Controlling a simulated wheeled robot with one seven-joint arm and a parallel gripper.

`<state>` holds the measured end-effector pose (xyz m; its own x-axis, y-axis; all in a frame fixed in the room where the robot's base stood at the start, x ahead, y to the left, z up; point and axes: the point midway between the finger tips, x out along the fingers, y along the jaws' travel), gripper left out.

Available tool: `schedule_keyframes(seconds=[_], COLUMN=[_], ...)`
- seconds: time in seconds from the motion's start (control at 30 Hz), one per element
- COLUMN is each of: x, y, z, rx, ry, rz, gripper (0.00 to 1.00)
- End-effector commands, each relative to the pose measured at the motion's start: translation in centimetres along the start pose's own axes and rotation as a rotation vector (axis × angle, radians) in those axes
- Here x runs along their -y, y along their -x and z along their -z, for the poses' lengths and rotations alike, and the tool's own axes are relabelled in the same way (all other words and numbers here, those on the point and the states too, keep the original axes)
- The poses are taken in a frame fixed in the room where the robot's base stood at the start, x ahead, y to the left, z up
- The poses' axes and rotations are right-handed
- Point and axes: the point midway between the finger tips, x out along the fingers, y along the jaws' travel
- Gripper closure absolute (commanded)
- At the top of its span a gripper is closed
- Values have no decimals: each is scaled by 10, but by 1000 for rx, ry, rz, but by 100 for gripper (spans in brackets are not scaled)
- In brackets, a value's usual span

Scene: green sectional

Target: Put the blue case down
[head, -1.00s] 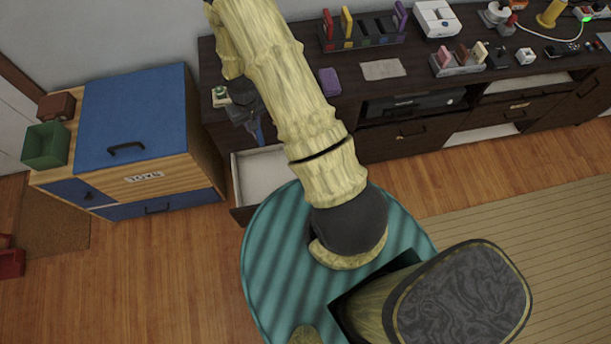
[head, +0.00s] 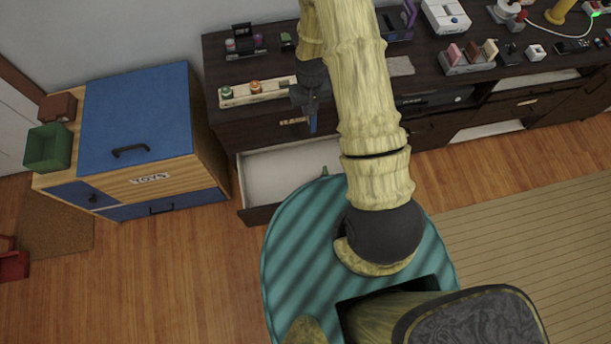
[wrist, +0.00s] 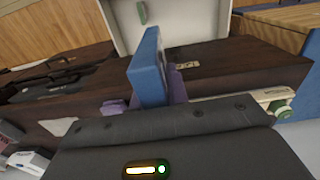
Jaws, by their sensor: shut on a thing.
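The blue case is a thin blue slab. It shows below my gripper in the head view (head: 313,121) and upright in the middle of the wrist view (wrist: 147,70). My gripper (head: 311,104) is shut on it, over the front edge of the dark cabinet (head: 225,68). The fingertips are small and dark in the head view, so the exact grip is unclear. Below is an open drawer with a pale inside (head: 280,178); a small green item (head: 324,170) shows at its right. In the wrist view the drawer (wrist: 185,18) lies beyond the case.
A pale rack (head: 240,97) with small round items stands on the cabinet left of my gripper. Wooden floor (head: 180,270) is clear in front of the chest.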

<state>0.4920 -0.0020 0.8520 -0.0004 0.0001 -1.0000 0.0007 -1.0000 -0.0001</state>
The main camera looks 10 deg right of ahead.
Motion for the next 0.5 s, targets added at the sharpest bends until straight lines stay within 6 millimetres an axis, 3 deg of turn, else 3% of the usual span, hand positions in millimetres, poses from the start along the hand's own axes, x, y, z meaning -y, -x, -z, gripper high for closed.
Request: schedule_keyframes(seconds=[0.37,0.5], x=[0,3], y=[-1,-10], z=[0,0], rx=[0,0], ry=[0,-1], rz=[0,-1], gripper=[100,100])
